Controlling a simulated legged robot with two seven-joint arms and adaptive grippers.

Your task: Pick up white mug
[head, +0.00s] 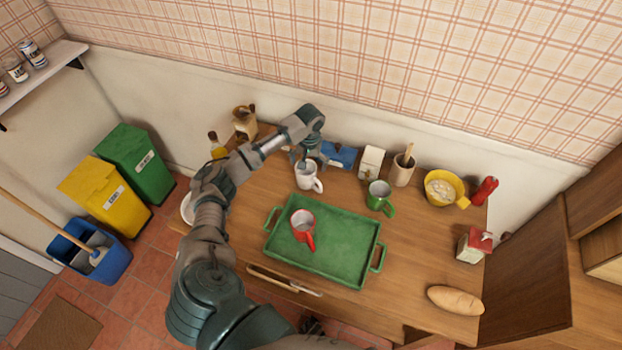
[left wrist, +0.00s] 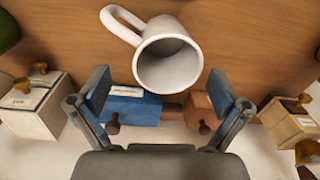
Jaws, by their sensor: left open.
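The white mug (head: 306,177) stands upright on the wooden table, behind the green tray, with its handle toward the lower right in the head view. In the left wrist view the white mug (left wrist: 168,60) shows its open mouth, just beyond the fingertips, with its handle at the upper left. My left gripper (head: 306,158) is at the far side of the mug, close above it. In the left wrist view my left gripper (left wrist: 160,92) is open with nothing between its fingers. Whether a finger touches the mug cannot be told. My right gripper is not in view.
A green tray (head: 345,268) holding a red mug (head: 302,225) lies in front. A green mug (head: 380,197) stands to the right. Behind are a blue box (head: 340,155), a white box (head: 371,162) and a utensil pot (head: 402,170). The table's right front holds bread (head: 455,299).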

